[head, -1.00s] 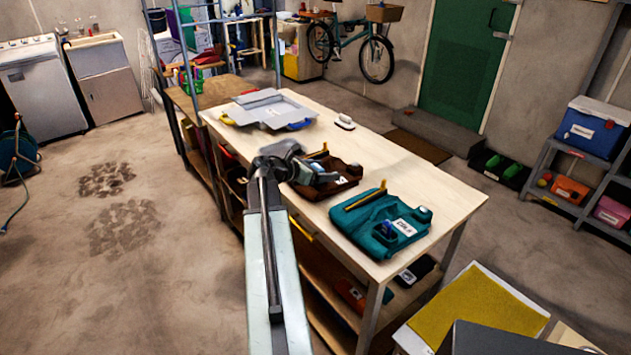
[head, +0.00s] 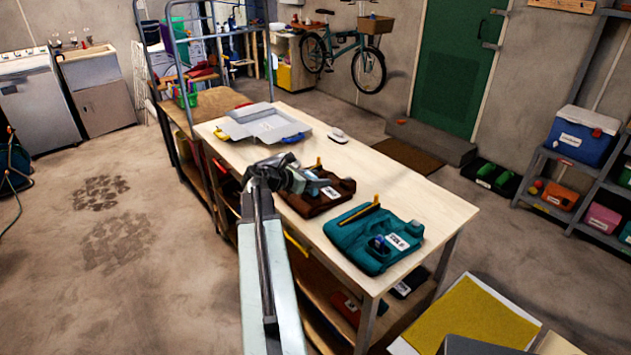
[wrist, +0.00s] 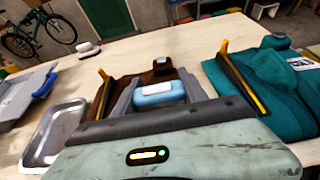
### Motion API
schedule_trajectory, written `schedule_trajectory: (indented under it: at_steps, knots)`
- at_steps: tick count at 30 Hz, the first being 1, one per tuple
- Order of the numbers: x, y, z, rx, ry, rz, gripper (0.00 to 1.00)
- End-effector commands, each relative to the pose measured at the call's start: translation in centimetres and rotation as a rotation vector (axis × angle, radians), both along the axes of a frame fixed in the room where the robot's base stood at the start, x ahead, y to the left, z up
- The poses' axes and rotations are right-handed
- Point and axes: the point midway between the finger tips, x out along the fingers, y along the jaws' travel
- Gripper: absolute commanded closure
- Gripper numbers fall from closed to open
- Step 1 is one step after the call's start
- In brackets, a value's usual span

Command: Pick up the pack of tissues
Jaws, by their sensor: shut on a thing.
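A small blue pack with a white label (wrist: 158,93), which looks like the pack of tissues, sits between the grey fingers of my gripper (wrist: 157,100) in the wrist view. My gripper is shut on it. A brown tool bag (wrist: 150,75) lies just behind the pack, and I cannot tell whether the pack touches it. In the head view my gripper (head: 300,180) is over the left part of the brown bag (head: 335,197) on the workbench. The pack is not clearly visible there, as my gripper covers that spot.
A teal bag (head: 360,250) with a yellow-handled tool lies right of the brown one. A grey tray (head: 265,125) and a white brush-like item (head: 338,136) lie farther back on the workbench (head: 420,185). A metal tray (wrist: 45,140) is left in the wrist view.

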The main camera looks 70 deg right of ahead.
Motion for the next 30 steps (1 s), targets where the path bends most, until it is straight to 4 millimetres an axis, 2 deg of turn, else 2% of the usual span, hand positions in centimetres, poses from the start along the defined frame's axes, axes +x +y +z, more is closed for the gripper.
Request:
schedule_trajectory:
  at_steps: [1, 3, 13, 18, 24, 30]
  knots:
    - [0.1, 0.1, 1.5, 0.0, 0.0, 0.001, 0.88]
    - [1.0, 1.8, 0.8, 0.001, 0.0, 0.004, 0.88]
    - [5.6, 9.4, 1.7, -0.001, 0.0, 0.005, 0.88]
    - [7.4, 12.3, 1.9, 0.0, 0.0, 0.003, 0.88]
    - [8.3, 13.7, 2.0, 0.0, 0.0, 0.001, 0.88]
    - [8.3, 13.8, 2.0, 0.0, 0.0, 0.0, 0.88]
